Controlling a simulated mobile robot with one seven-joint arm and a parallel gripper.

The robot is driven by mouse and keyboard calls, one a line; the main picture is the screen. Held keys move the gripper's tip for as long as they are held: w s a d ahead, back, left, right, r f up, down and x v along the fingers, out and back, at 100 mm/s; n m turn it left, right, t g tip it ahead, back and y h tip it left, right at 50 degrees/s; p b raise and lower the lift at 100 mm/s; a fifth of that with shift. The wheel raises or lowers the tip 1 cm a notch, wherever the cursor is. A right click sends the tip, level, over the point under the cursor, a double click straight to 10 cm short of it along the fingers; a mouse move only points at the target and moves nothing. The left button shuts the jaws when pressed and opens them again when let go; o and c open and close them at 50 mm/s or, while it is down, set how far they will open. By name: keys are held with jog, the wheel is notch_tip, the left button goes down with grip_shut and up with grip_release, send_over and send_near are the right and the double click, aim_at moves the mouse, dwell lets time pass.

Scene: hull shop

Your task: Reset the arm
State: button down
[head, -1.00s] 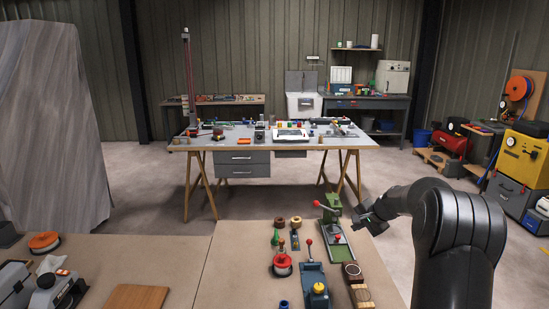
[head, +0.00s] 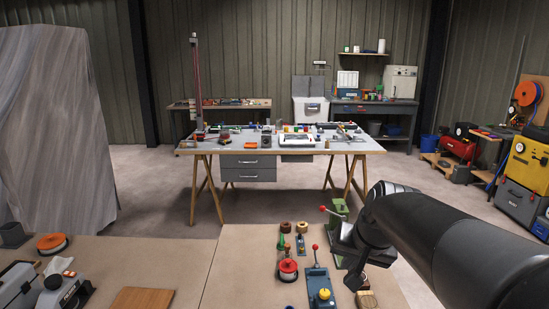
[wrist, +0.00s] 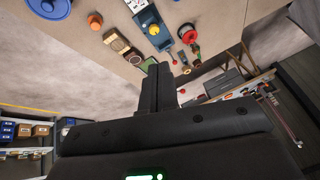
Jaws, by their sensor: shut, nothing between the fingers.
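My black arm (head: 450,240) reaches in from the right in the head view, above the near bench. My gripper (head: 353,283) hangs over the right part of that bench and hides some of the items behind it. In the wrist view my gripper (wrist: 163,75) shows its dark fingers together with nothing between them. The bench top and its small items show beyond the fingers there.
The near bench (head: 225,265) holds a green press (head: 338,212), a blue fixture (head: 319,288), a red-topped spool (head: 288,268) and an orange reel (head: 52,243). A trestle table (head: 215,148) stands farther back. Floor between them is clear.

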jog(key=s+f+n+h, duration=0.1)
jog(key=s+f+n, duration=0.1)
jog(key=s, duration=1.4)
jog(key=shift+a+f+n, duration=0.25)
jog(key=shift+f+n, duration=0.15)
jog(key=shift+f, duration=0.2)
jog(key=c, duration=2.1)
grip_release()
